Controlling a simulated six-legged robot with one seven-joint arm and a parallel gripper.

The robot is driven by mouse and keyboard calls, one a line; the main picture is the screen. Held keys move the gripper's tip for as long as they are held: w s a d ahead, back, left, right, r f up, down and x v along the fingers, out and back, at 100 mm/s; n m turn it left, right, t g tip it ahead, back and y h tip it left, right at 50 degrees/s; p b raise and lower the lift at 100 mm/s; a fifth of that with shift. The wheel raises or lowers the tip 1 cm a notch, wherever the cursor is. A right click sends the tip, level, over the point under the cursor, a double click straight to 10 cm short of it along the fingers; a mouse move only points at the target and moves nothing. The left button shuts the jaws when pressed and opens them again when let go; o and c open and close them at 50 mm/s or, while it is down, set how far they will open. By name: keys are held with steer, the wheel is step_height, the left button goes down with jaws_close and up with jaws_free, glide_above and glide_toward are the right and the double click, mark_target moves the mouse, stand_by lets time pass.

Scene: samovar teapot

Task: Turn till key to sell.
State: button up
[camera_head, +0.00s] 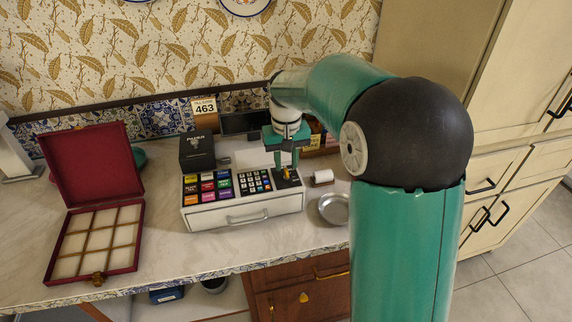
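The till (244,211) is a white cash register on the counter. It has coloured department keys on its left and a dark number keypad (254,181) in the middle. On its right is a dark panel with a small brass-yellow piece, which looks like the till key (287,175). My gripper (287,171) points down over this panel, its green fingers apart on either side of the key. I cannot tell whether they touch it. The key's angle and any lettering around it are too small to read.
A dark red open box (138,241) with compartments stands at the left. Bare counter lies between box and till.

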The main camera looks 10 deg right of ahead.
steer(key=shift+s+f, duration=0.1)
steer(key=shift+f, duration=0.85)
jaws_close()
steer(key=shift+m, duration=0.3)
steer(key=m, duration=0.4)
steer(key=shift+m, duration=2)
